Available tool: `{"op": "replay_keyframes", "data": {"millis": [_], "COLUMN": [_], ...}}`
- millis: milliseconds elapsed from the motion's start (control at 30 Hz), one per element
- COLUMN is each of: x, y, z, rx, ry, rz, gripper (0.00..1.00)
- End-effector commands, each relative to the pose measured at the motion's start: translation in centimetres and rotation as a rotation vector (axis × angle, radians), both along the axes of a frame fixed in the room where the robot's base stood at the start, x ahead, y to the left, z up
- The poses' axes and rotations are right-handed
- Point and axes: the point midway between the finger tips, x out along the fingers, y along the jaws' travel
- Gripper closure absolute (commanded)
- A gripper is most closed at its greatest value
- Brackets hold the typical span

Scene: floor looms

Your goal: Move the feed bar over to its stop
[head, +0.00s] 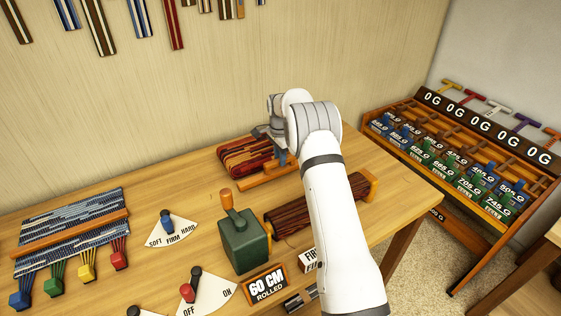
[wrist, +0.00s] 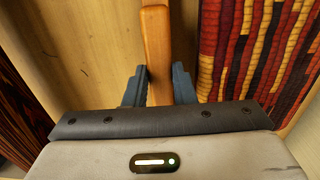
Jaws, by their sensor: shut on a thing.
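My gripper (head: 281,157) is over the far part of the workbench, partly hidden by my own arm. In the wrist view my gripper (wrist: 159,88) has its two dark blue fingers on either side of a plain orange-brown wooden bar, the feed bar (wrist: 156,42), and is shut on it. In the head view the wooden bar (head: 268,179) shows in front of a red, yellow and dark woven bundle (head: 240,157). In the wrist view this woven piece (wrist: 245,50) lies to the right of the bar. I cannot make out the stop.
A dark striped roll (head: 290,217) with wooden ends lies nearer, partly behind my arm. A green box with a lever (head: 243,240) stands left of it, by a "60 CM ROLLED" sign (head: 265,285). A blue striped weaving (head: 70,235) lies far left. A weight rack (head: 460,150) stands right.

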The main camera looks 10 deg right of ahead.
Motion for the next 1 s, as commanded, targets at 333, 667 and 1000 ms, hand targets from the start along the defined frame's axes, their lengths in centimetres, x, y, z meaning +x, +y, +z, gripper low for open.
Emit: {"op": "replay_keyframes", "data": {"millis": [333, 667, 1000], "x": [0.6, 0.5, 0.5], "y": [0.3, 0.4, 0.4], "z": [0.3, 0.2, 1.9], "rx": [0.008, 0.005, 0.005], "ry": [-0.018, -0.013, -0.013], "rz": [-0.003, 0.000, 0.001], "gripper": [0.76, 0.55, 0.55]}}
